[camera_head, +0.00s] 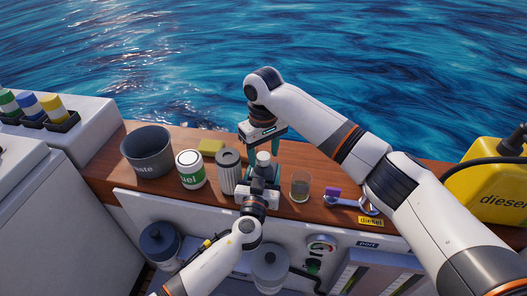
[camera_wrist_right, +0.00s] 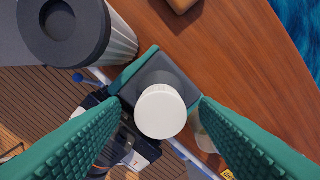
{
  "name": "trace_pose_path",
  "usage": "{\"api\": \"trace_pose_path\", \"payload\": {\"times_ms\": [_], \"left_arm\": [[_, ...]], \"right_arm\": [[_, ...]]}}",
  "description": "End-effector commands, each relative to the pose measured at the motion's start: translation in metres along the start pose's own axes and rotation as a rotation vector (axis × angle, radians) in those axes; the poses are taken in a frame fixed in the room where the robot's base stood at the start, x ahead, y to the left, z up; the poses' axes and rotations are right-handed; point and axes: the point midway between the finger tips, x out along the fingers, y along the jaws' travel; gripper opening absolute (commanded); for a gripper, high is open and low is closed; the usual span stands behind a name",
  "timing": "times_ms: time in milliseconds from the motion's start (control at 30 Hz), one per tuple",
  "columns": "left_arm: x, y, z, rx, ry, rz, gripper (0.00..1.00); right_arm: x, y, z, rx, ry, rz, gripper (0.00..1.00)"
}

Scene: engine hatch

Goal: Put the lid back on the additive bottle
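The additive bottle (camera_wrist_right: 168,72) looks dark and squarish from above in the right wrist view. A white round lid (camera_wrist_right: 160,112) shows on top of it; in the head view the white lid (camera_head: 263,158) stands upright. Whether it is fully seated cannot be told. My left gripper (camera_head: 260,178) is at the bottle, with teal fingers on its opposite sides, apparently closed around it. My right gripper (camera_head: 262,142) points down above the lid. Its fingers are spread wide on both sides of the lid, with gaps and nothing between them gripped.
A yellow block (camera_head: 211,146) lies behind.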

Motion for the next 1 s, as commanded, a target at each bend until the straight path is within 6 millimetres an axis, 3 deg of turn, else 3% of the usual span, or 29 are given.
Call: {"api": "trace_pose_path", "payload": {"times_ms": [267, 700, 1000], "left_arm": [[0.000, 0.000, -0.001, 0.000, 0.001, 0.000, 0.00], [0.000, 0.000, -0.001, 0.000, 0.001, 0.000, 0.00], [0.000, 0.000, -0.001, 0.000, 0.001, 0.000, 0.00]], "right_arm": [[-0.009, 0.000, 0.001, -0.001, -0.003, -0.001, 0.56], [-0.094, 0.000, 0.001, -0.001, -0.003, 0.000, 0.56], [-0.119, 0.000, 0.000, -0.001, 0.001, 0.001, 0.56]]}}
